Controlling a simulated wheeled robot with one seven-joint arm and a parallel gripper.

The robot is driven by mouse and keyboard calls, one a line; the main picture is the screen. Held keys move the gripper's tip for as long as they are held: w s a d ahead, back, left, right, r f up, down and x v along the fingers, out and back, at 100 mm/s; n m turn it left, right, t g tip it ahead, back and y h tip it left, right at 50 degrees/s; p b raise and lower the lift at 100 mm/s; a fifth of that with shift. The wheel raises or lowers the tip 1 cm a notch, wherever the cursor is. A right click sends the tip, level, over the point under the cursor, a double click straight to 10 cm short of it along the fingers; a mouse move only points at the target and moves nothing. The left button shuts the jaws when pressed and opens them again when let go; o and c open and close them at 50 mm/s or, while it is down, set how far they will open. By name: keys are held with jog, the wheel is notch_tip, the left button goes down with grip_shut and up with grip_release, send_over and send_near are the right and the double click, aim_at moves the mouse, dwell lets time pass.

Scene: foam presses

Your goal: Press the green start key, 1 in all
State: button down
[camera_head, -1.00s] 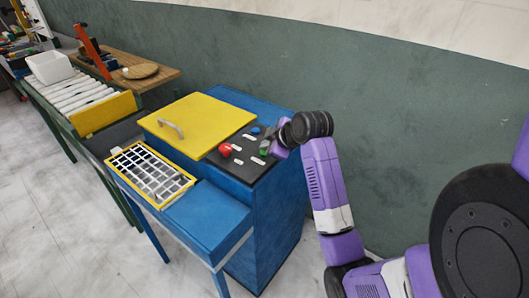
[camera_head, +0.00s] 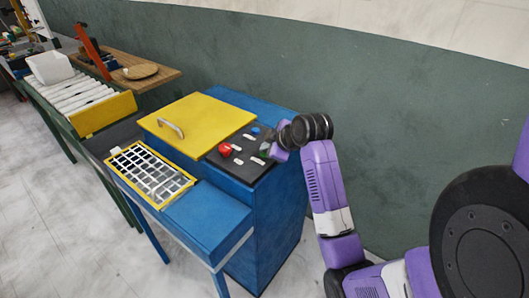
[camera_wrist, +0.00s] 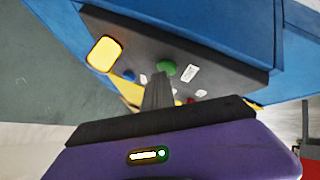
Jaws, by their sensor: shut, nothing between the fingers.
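The green start key (camera_wrist: 166,68) is a round green button on the dark control panel (camera_wrist: 215,62) in the wrist view. In the head view it is a small green patch (camera_head: 264,149), partly hidden by my gripper. My gripper (camera_wrist: 159,76) is shut and empty. Its fingertips point at the panel and overlap the near edge of the green key in the wrist view. I cannot tell whether they touch it. In the head view my gripper (camera_head: 272,149) is at the panel's right side.
A red button (camera_head: 225,150) and a blue button (camera_head: 256,130) sit on the same panel, with white labels. A yellow-orange square (camera_wrist: 104,54) is at the panel's edge. A yellow lid (camera_head: 205,115) with a handle and a gridded tray (camera_head: 150,175) lie to the left.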

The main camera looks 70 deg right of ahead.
jog(key=shift+r+p, duration=0.9)
jog(key=shift+p, duration=0.05)
